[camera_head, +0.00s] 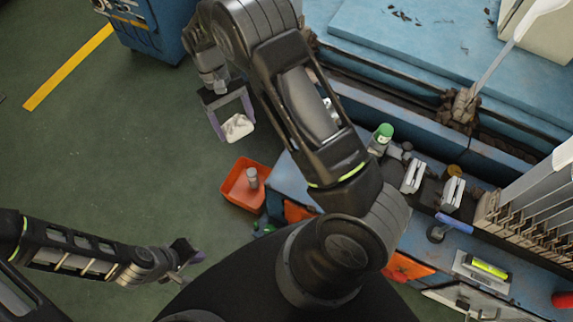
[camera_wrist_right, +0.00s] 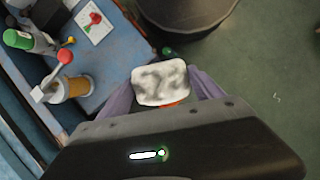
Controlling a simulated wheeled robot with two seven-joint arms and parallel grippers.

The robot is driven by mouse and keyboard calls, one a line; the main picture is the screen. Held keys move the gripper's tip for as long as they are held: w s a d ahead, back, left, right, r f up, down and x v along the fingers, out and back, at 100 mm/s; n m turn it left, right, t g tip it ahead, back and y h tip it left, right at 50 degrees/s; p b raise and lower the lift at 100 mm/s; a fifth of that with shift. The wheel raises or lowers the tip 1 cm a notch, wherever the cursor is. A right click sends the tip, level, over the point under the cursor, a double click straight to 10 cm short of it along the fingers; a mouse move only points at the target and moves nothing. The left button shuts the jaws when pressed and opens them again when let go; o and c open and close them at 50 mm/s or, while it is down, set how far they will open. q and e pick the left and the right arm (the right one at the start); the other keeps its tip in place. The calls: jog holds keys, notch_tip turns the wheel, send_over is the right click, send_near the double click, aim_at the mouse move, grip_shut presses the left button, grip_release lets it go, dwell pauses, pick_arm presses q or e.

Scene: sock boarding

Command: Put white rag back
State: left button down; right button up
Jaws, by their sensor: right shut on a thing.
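The white rag (camera_head: 238,127) is a small crumpled piece with grey shading, held in the air over the green floor. My right gripper (camera_head: 232,113) is shut on it. In the right wrist view the rag (camera_wrist_right: 160,84) sits between the purple fingers of my right gripper (camera_wrist_right: 163,92). A red bin (camera_head: 232,190) lies below and to the right of the rag in the head view, with a grey cylinder (camera_head: 252,177) inside. The rag is apart from the bin in that view. My left gripper (camera_head: 187,262) is low at the left, apart from the rag; its jaw opening is unclear.
A blue workbench (camera_head: 291,182) at the right carries a green-capped bottle (camera_head: 384,133), metal blocks (camera_head: 413,176) and a blue-handled stamp (camera_head: 453,222). A blue machine (camera_head: 440,50) stands behind it. A blue cabinet (camera_head: 160,30) stands at top left.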

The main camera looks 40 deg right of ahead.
jog(key=shift+s, duration=0.1)
jog(key=shift+s+d+f+b, duration=0.1)
jog(key=shift+d+f+b, duration=0.1)
jog(key=shift+f+b, duration=0.15)
jog(key=s+d+f+n+h+b, duration=0.2)
jog(key=s+d+f+n+b, duration=0.3)
jog(key=s+d+f+b, duration=0.5)
jog(key=s+f+b, duration=0.1)
jog(key=b, duration=0.6)
jog(key=shift+s+d+n, duration=0.25)
jog(key=shift+d+n, duration=0.05)
jog(key=shift+d, duration=0.05)
jog(key=shift+f+b, duration=1)
jog(key=shift+f, duration=2.15)
